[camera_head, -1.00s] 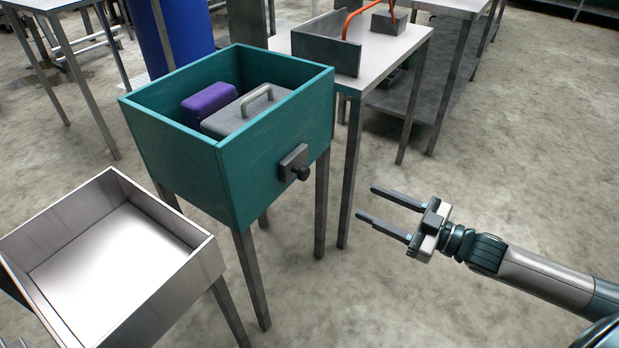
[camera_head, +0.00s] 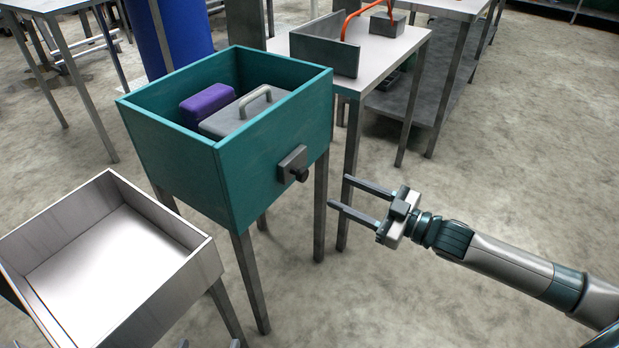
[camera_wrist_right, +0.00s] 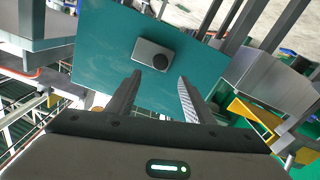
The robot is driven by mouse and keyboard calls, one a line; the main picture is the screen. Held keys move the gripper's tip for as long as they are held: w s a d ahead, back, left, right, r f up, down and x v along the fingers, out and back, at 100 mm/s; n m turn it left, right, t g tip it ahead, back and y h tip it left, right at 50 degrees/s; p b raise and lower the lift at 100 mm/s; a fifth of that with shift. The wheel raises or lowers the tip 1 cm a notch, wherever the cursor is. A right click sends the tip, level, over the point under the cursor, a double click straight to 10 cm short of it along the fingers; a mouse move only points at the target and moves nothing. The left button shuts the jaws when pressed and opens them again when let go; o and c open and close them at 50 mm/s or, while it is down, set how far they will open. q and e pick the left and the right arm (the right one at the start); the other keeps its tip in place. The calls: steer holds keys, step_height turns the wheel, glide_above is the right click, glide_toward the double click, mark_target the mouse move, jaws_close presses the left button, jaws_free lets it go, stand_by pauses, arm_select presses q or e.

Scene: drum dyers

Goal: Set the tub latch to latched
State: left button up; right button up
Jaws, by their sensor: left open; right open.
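The teal tub (camera_head: 235,165) stands on grey legs left of centre. Its latch (camera_head: 290,160) is a grey plate with a dark round knob on the tub's right-hand front wall. In the right wrist view the latch (camera_wrist_right: 145,52) is ahead of the fingers, its knob at the plate's right end. My right gripper (camera_head: 339,192) is open and empty, to the right of the knob and apart from it. In the wrist view the right gripper's fingertips (camera_wrist_right: 160,77) lie just below the knob. Only small dark tips of my left gripper (camera_head: 209,344) show at the bottom edge, apart.
Inside the tub are a purple block (camera_head: 207,104) and a grey handled lid or box (camera_head: 230,117). A shallow metal tray (camera_head: 105,250) stands at lower left. A table (camera_head: 385,60) with an upright plate stands behind the tub.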

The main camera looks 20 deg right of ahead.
mark_target(305, 176)
steer(key=x, duration=0.9)
steer(key=shift+a+b, duration=0.1)
steer(key=shift+b, duration=0.25)
arm_select(q)
steer(key=shift+w+d+r+t, duration=0.2)
steer(key=shift+r+t, duration=0.2)
steer(key=shift+r, duration=0.35)
steer(key=shift+w+d+r+t, duration=0.1)
steer(key=shift+d+r+t, duration=0.1)
steer(key=shift+r+t, duration=0.35)
arm_select(e)
steer(key=shift+w+a, duration=0.4)
steer(key=shift+w, duration=0.15)
arm_select(q)
steer(key=shift+r, duration=0.15)
